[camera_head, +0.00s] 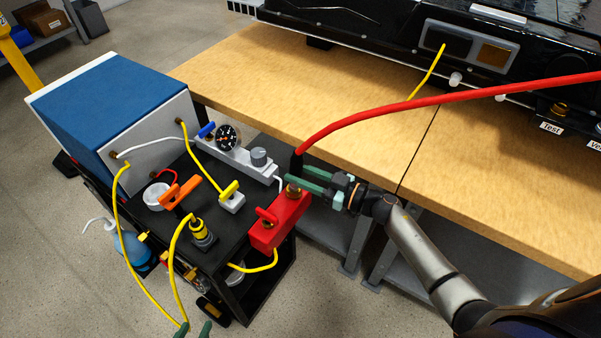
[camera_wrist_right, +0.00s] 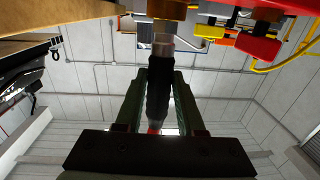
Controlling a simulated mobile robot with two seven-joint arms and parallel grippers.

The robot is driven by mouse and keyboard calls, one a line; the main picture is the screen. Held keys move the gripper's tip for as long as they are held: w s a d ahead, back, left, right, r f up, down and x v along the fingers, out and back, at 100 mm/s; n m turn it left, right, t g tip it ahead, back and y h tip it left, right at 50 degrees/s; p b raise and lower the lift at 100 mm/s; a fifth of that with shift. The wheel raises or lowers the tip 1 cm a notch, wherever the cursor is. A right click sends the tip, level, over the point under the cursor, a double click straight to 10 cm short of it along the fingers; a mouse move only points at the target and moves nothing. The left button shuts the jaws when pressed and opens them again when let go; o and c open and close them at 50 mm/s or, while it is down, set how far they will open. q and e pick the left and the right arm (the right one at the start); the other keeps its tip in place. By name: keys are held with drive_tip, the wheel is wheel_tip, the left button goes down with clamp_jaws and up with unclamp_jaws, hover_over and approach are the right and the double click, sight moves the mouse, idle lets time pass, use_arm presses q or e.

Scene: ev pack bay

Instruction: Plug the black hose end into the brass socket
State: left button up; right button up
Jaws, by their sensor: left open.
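The black hose end (camera_head: 297,163) of the red hose hangs down at the red block (camera_head: 280,222) on the cart. My right gripper (camera_head: 290,185) is shut on it. In the right wrist view the black hose end (camera_wrist_right: 159,85) sits between the two green fingers, with a pale metal tip. The brass socket (camera_wrist_right: 167,9) is straight beyond that tip; whether they touch I cannot tell. In the head view the brass socket (camera_head: 293,192) shows on the red block, partly hidden by the fingers.
The black cart top holds a gauge manifold (camera_head: 238,157), an orange handle (camera_head: 180,192) and a yellow-capped fitting (camera_head: 202,235). A blue box (camera_head: 110,110) stands at its left. Yellow hoses loop in front. The wooden bench (camera_head: 290,85) carries the black pack (camera_head: 390,30); its near part is clear.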

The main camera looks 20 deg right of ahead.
drive_tip(key=shift+o, duration=0.2)
drive_tip(key=o, duration=1)
drive_tip(key=shift+s+d, duration=0.1)
drive_tip(key=shift+s, duration=0.05)
idle(0.3)
drive_tip(key=shift+p+v, duration=0.5)
drive_tip(key=shift+v, duration=0.65)
drive_tip(key=shift+s+d, duration=0.15)
drive_tip(key=shift+p+v, duration=0.5)
drive_tip(key=shift+v, duration=0.85)
drive_tip(key=shift+p+v, duration=0.4)
drive_tip(key=shift+v, duration=1.2)
